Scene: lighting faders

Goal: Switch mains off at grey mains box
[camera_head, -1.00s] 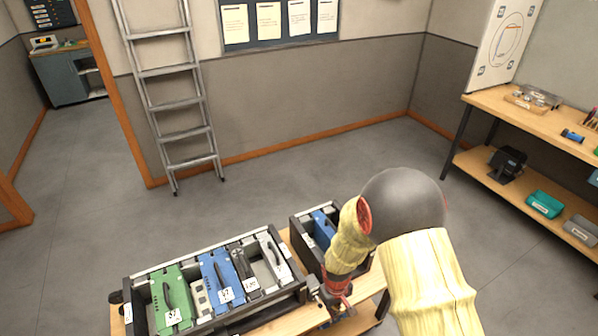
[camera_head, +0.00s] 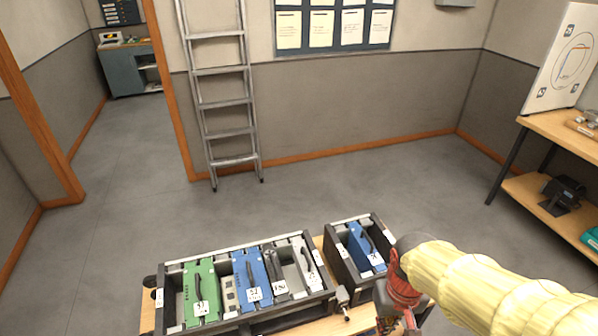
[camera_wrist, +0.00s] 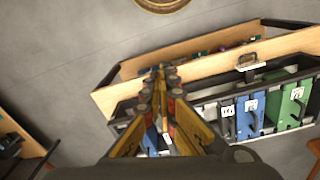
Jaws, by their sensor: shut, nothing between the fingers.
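A grey box (camera_head: 455,3) is on the back wall, cut off by the top edge of the head view. Its front and any switch are out of frame, so I cannot tell whether it is the mains box or how its switch stands. My gripper (camera_head: 410,318) is low at the right in the head view, right of the small fader rack and far from the wall box. In the wrist view my gripper (camera_wrist: 160,73) has its fingers together with nothing between them, above the wooden cart.
A fader rack (camera_head: 245,329) with green, blue and grey modules and a smaller rack (camera_head: 337,262) stand on the cart before me. A ladder (camera_head: 222,100) leans at the back wall. A workbench (camera_head: 540,124) is at right. The floor between is clear.

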